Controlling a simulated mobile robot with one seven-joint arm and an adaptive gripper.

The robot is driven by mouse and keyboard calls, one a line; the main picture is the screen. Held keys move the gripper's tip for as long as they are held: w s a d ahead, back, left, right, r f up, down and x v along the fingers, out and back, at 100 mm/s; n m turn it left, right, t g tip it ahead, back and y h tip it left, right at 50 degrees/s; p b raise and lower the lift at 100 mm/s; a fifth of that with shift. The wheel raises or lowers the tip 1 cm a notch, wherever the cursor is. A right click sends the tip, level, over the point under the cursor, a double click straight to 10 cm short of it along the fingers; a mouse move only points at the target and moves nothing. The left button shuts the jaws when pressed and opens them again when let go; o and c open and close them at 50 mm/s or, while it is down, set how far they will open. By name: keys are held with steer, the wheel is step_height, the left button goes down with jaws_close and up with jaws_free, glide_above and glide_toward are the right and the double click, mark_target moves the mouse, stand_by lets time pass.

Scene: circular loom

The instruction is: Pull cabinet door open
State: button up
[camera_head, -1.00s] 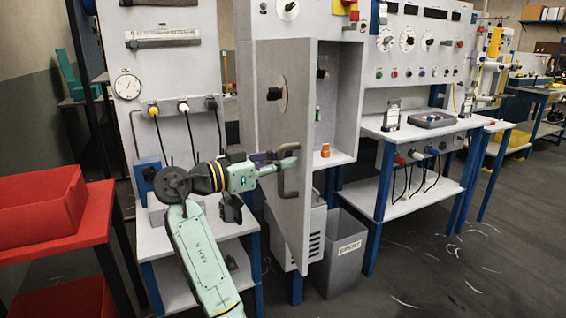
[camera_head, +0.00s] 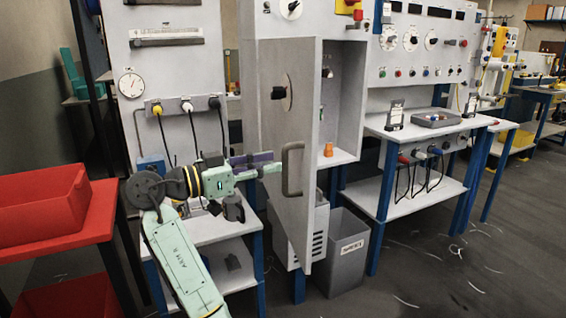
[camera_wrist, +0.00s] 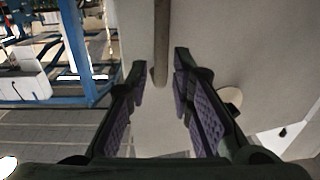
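The grey cabinet door (camera_head: 300,110) stands ajar, swung out toward me, and the cabinet's inside shows to its right. Its C-shaped grey handle (camera_head: 286,178) is on the door's outer face near the free edge. My gripper (camera_head: 267,162) is just left of the handle, pointing at it, with its fingers apart. In the wrist view my gripper (camera_wrist: 160,68) is open, and the handle bar (camera_wrist: 161,40) shows beyond and between the fingertips. It does not appear gripped. The door face (camera_wrist: 240,45) fills the right side there.
An orange item (camera_head: 328,150) sits on the cabinet's shelf. A grey bin (camera_head: 345,265) stands on the floor below, close to the door's lower edge. A red tray (camera_head: 40,205) is at the left. Open floor lies at the right.

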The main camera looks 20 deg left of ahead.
steer(key=v, duration=0.6)
steer(key=shift+s+a, duration=0.2)
steer(key=shift+s, duration=0.05)
